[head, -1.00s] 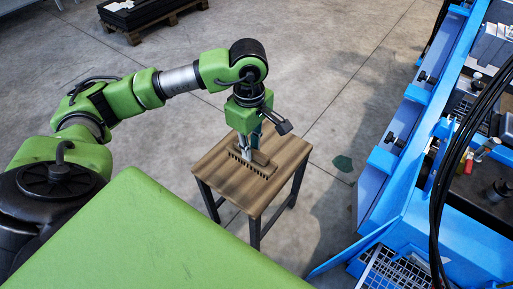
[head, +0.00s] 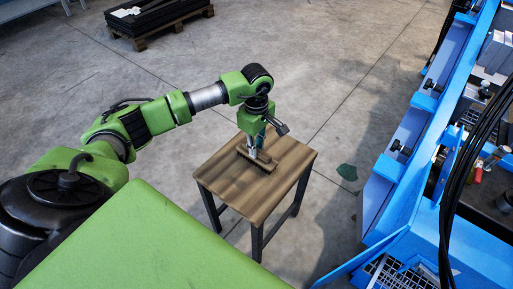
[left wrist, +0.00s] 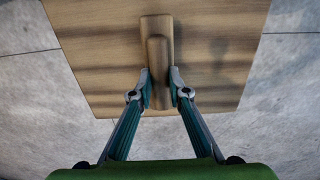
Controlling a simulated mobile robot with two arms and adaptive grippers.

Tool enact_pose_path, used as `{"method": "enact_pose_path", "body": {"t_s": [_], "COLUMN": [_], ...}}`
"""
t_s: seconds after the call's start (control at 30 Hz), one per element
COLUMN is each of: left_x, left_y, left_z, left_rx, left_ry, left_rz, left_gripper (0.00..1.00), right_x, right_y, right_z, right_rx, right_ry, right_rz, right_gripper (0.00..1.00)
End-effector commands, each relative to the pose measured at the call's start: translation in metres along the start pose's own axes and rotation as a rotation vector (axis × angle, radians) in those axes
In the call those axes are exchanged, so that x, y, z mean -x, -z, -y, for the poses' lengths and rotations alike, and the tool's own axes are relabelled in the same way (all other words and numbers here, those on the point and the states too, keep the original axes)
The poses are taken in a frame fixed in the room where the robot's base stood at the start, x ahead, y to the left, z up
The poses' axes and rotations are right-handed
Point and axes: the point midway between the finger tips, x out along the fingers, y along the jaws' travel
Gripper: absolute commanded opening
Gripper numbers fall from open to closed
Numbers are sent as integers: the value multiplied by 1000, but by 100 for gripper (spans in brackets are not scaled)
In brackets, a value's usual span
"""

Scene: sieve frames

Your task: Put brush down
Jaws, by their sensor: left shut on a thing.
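The brush (head: 262,164), a brown wooden block with a handle, is at the small wooden table (head: 237,195), over the far half of its top. In the left wrist view the brush (left wrist: 156,24) points away from me, with its handle between the fingers. My left gripper (head: 256,153) points down from above and is shut on the brush; its fingertips also show in the left wrist view (left wrist: 160,90). I cannot tell whether the brush touches the tabletop. The gripper hides part of the brush. My right gripper is not in view.
The rest of the tabletop is bare. A blue machine (head: 399,210) with trays and black cables stands to the right. A dark pallet stack (head: 158,20) lies at the back left.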

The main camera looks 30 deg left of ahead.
Motion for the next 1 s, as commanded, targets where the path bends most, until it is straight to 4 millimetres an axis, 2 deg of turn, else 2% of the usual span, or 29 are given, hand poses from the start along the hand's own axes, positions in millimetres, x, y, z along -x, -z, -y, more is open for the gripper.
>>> {"method": "enact_pose_path", "body": {"t_s": [0.47, 0.5, 0.53, 1.0], "left_x": [-2, -2, -2, 2], "left_y": [0, 0, 0, 0], "left_z": [-1, 0, 0, 0], "left_rx": [0, 0, 0, 0], "left_ry": [-3, -2, -2, -2], "left_rz": [0, 0, 0, 0], "left_gripper": [0, 27, 33, 33], "right_x": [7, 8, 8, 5], "right_y": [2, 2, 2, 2], "right_z": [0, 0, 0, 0], "right_rx": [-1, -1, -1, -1], "right_ry": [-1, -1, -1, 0], "right_rz": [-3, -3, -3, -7], "right_gripper": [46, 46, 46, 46]}}
